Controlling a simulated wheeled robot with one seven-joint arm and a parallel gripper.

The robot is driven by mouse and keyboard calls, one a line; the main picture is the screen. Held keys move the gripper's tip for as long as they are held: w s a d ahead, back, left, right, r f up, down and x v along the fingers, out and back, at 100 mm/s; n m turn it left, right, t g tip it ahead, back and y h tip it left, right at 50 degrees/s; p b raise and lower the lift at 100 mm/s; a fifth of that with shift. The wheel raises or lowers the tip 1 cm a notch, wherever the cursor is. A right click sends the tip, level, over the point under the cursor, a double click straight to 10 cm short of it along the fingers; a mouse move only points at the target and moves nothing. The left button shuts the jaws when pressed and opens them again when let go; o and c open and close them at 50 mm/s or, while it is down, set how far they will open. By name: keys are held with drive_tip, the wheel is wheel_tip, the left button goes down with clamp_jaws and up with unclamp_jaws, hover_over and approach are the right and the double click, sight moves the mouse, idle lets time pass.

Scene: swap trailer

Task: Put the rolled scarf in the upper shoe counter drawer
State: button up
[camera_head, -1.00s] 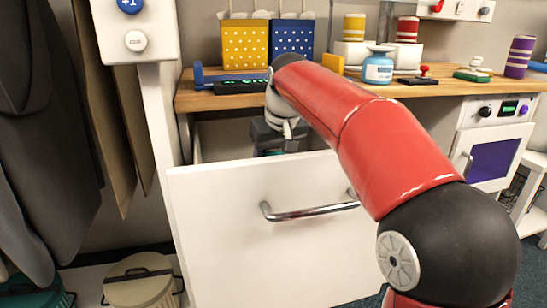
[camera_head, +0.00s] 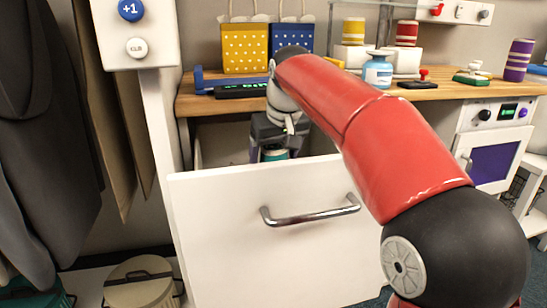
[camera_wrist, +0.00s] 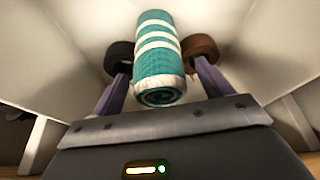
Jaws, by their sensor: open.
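The rolled scarf (camera_wrist: 157,62), teal with white stripes, lies between the two fingers of my gripper (camera_wrist: 160,82) in the wrist view. The fingers stand apart, with gaps on both sides of the roll. In the head view my gripper (camera_head: 275,153) reaches down behind the front of the pulled-out upper drawer (camera_head: 225,235). A little teal of the scarf shows below it there. The pale drawer walls surround the scarf in the wrist view. The drawer front hides most of the inside in the head view.
A black roll (camera_wrist: 118,53) and a brown roll (camera_wrist: 200,46) lie by the fingertips in the drawer. Coats and a white post (camera_head: 158,115) stand at left.

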drive_tip(key=p+v, duration=0.2)
drive_tip(key=v, duration=0.7)
drive_tip(key=shift+r, duration=0.35)
drive_tip(key=shift+s, duration=0.1)
